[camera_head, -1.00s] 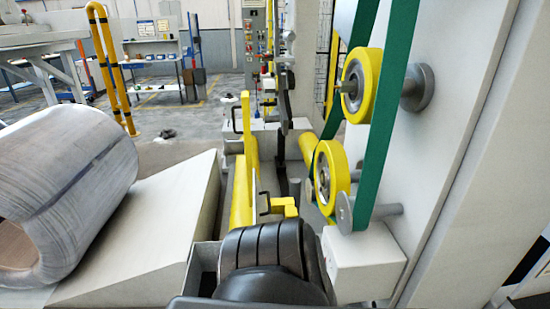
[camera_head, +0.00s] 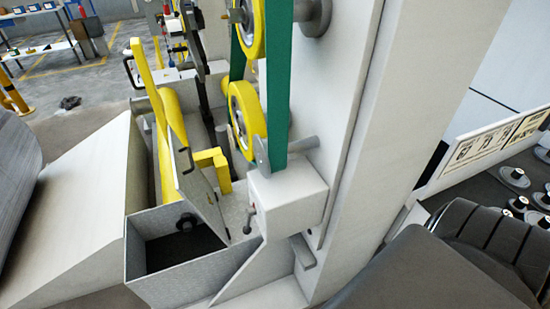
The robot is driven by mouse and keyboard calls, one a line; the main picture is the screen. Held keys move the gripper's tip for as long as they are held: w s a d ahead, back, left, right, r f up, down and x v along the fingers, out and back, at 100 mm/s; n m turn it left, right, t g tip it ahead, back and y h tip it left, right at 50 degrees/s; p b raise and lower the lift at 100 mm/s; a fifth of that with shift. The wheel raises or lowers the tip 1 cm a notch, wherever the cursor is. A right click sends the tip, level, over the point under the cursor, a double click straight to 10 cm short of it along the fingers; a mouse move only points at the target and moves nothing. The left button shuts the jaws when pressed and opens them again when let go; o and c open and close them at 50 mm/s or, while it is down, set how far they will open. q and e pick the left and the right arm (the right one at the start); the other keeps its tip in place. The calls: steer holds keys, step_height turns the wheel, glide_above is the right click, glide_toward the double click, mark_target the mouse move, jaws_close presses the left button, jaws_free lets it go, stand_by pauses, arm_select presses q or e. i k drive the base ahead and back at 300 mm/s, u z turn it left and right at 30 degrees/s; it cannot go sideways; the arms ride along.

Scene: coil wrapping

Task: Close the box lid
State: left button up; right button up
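A grey metal box (camera_head: 135,262) stands left of the white machine column, with its dark inside showing from above. Neither of my grippers is in view. A black ribbed part, probably my arm (camera_head: 490,235), fills the lower right, apart from the box.
The white column (camera_head: 370,130) carries yellow wheels (camera_head: 242,115) and a green belt (camera_head: 278,90) right of the box. A yellow bar (camera_head: 150,85) rises behind the box. A white ramp (camera_head: 80,215) and grey coil (camera_head: 15,185) are left. A control panel (camera_head: 515,175) is right.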

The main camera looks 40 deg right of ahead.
mark_target(190, 181)
steer(key=z, duration=0.5)
steer(key=k, duration=0.5)
steer(key=z, duration=0.7)
steer(key=i, duration=0.85)
steer(key=u, duration=0.25)
